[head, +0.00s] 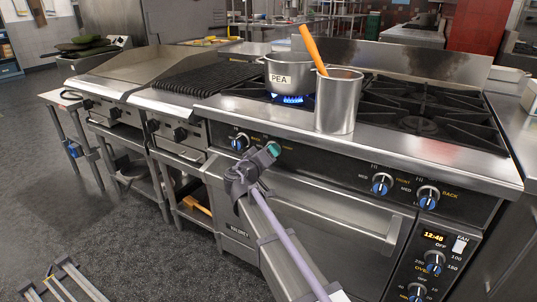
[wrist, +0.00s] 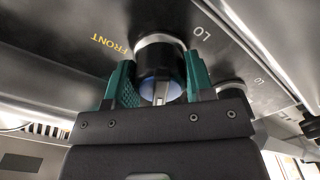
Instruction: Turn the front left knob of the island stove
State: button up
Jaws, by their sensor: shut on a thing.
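The island stove (head: 450,148) has black knobs with blue faces along its front panel. My gripper (head: 270,150) is at the left part of this panel and hides a knob in the head view. In the wrist view the green fingers of my gripper (wrist: 160,78) close on both sides of a black knob (wrist: 155,58) with a silver pointer. A yellow FRONT label is beside this knob. Another knob (head: 240,142) sits just left of my gripper, and its pointer is clear of the fingers.
A pot marked PEA (head: 290,73) stands over a lit blue flame (head: 291,99). A tall steel pot (head: 338,105) with an orange utensil (head: 313,48) stands near the stove's front edge, above my gripper. The oven handle (head: 340,225) runs below the panel.

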jog(key=o, duration=0.9)
jog(key=v, duration=1.1)
jog(key=shift+w, duration=0.1)
